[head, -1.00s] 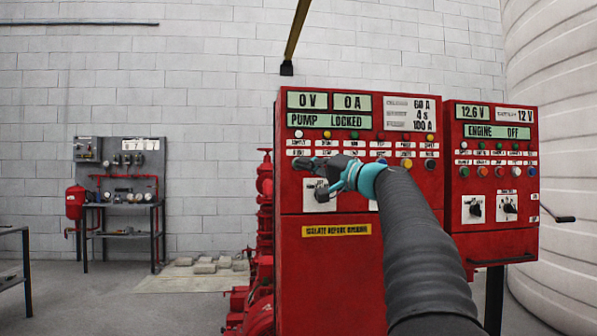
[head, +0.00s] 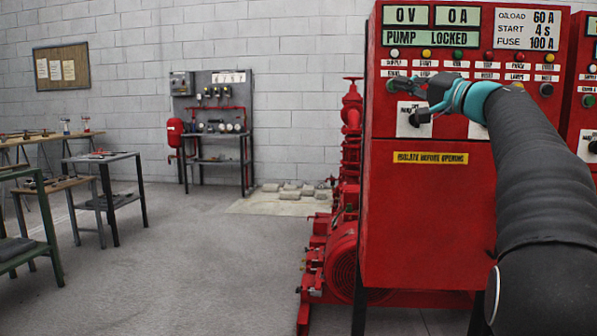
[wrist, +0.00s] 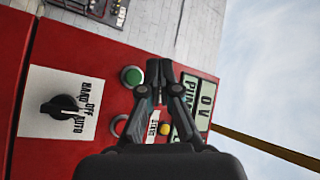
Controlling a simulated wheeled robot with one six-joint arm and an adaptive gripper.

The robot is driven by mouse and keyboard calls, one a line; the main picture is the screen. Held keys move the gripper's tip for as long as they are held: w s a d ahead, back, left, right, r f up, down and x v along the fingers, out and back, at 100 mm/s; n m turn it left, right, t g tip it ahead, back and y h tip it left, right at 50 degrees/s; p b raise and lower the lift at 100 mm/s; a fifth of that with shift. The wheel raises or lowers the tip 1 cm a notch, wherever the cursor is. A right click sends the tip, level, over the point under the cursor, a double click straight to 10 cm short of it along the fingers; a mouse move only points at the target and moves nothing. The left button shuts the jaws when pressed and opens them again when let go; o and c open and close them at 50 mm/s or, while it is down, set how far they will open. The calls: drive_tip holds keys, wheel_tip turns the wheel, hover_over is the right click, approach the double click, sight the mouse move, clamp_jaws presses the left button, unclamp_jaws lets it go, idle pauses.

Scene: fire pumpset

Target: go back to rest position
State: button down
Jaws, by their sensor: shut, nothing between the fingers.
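My gripper (head: 393,84) is in front of the upper left of the red pump control panel (head: 420,220), near its row of push buttons. The wrist view shows my gripper (wrist: 155,75) with its fingertips together and nothing between them. A green button (wrist: 132,76) lies just beside the fingertips in that view, and a yellow one (wrist: 164,129) lies beyond the fingers. A black selector switch (wrist: 66,107) on a white plate is to the left there. The panel displays (head: 430,38) read 0 V, 0 A and PUMP LOCKED. I cannot tell whether the fingertips touch the panel.
A second red panel (head: 583,130) stands at the right edge. Red pump pipework (head: 345,240) is left of the main panel. Work tables (head: 110,185) stand at left, and a grey equipment stand (head: 215,135) is by the back wall. Open floor (head: 190,280) lies between.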

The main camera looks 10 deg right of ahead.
wheel_tip(320, 180, down, 11)
drive_tip(key=w+d+m+g+h, duration=0.2)
drive_tip(key=w+d+h, duration=0.1)
drive_tip(key=s+a+f+g+h, duration=0.2)
drive_tip(key=s+a+f+g, duration=0.15)
drive_tip(key=f, duration=0.55)
drive_tip(key=s+a+f+g+h, duration=0.1)
drive_tip(key=s+a+f+g, duration=0.2)
drive_tip(key=f, duration=0.7)
drive_tip(key=s+a+f+n+g+h, duration=0.1)
drive_tip(key=s+a+f, duration=0.4)
drive_tip(key=s, duration=0.5)
drive_tip(key=s+a+f+n+g+h+p, duration=0.1)
drive_tip(key=s+a+f+n, duration=0.3)
drive_tip(key=s, duration=0.7)
drive_tip(key=s+a+f+n+g+h, duration=0.1)
drive_tip(key=s+a+f+n+g, duration=0.1)
drive_tip(key=s+a+f, duration=0.5)
drive_tip(key=s+f+n, duration=0.1)
drive_tip(key=s, duration=0.3)
drive_tip(key=shift+f+h, duration=0.2)
drive_tip(key=shift+h, duration=0.1)
